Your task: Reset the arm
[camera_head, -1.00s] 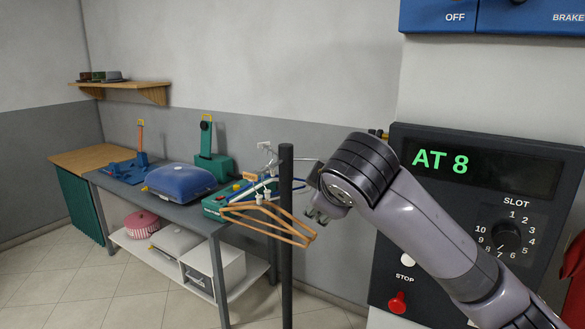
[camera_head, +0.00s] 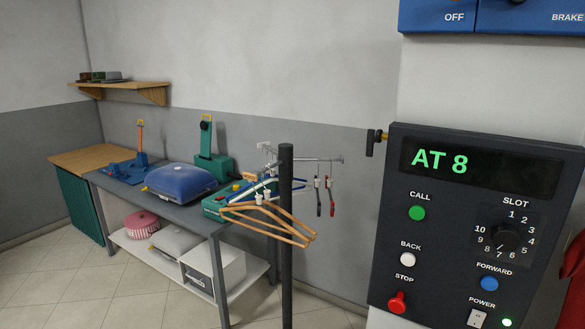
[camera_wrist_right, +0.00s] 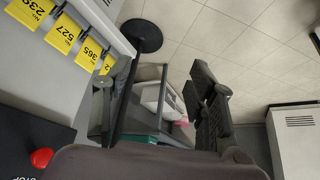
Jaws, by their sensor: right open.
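My right gripper (camera_wrist_right: 163,78) shows only in the right wrist view. Its two dark fingers stand wide apart, with nothing between them but the distant bench shelf. The head view now holds neither of my arms. The dark control panel (camera_head: 400,238) stands at the right of the head view, with AT 8 in green on its display (camera_head: 440,161). Its red stop button (camera_head: 397,302) also shows at the lower left of the right wrist view (camera_wrist_right: 41,157).
A dark post (camera_head: 286,230) with a rail (camera_head: 325,160) holds wooden hangers (camera_head: 270,222). Behind it is a workbench (camera_head: 205,213) with a blue press (camera_head: 180,183). Yellow number tags (camera_wrist_right: 62,33) hang at the upper left of the right wrist view. Tiled floor is open at the front left.

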